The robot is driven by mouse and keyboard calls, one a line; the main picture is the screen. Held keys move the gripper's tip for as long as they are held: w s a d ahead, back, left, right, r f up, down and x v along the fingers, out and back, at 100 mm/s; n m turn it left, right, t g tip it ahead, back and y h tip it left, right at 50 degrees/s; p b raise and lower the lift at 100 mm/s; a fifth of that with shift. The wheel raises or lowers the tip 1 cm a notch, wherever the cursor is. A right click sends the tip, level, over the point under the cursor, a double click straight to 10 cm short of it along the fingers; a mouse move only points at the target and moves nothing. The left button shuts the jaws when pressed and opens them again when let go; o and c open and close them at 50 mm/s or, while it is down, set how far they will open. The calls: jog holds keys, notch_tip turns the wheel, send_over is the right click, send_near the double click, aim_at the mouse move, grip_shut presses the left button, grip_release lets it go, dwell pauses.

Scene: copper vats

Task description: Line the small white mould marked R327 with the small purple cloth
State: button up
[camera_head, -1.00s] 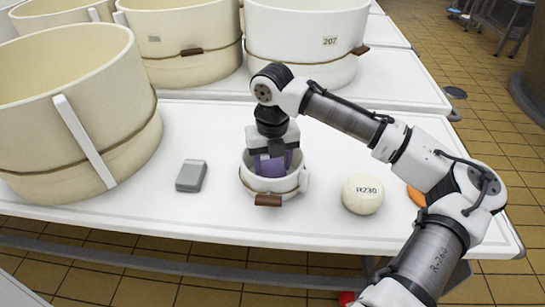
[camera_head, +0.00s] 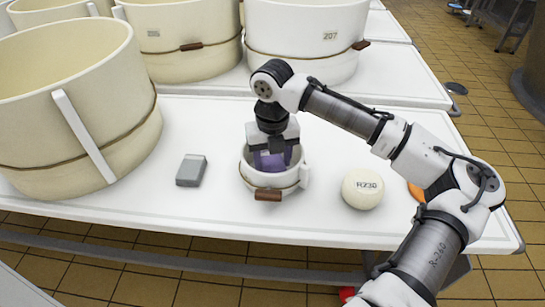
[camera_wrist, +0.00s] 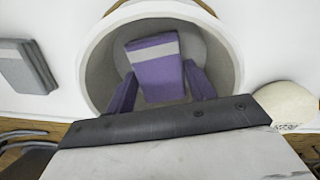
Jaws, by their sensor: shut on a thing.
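The small white mould (camera_head: 258,181) stands upright near the table's front edge, with a brown tab in front and a handle at its right. I cannot read a mark on it. The small purple cloth (camera_head: 271,161) is inside the mould, below its rim. In the wrist view the cloth (camera_wrist: 157,75) looks like a folded block with a grey band, lying between the fingers. My gripper (camera_head: 272,157) points down into the mould and is shut on the cloth. The wrist view also shows the mould's pale rim (camera_wrist: 88,60). Whether the cloth touches the mould's bottom is unclear.
A grey block (camera_head: 191,170) lies left of the mould. A pale round piece marked R230 (camera_head: 361,190) lies to the right, with an orange object (camera_head: 416,192) partly behind my arm. A large cream vat (camera_head: 80,110) stands at the left. More vats (camera_head: 305,35) stand behind.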

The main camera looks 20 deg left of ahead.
jog(key=shift+f, duration=0.75)
dwell(0.3)
jog(key=shift+s+f, duration=0.1)
jog(key=shift+f, duration=0.1)
dwell(1.7)
jog(key=o, duration=1.1)
jog(key=shift+c, duration=0.2)
jog(key=shift+r, duration=0.15)
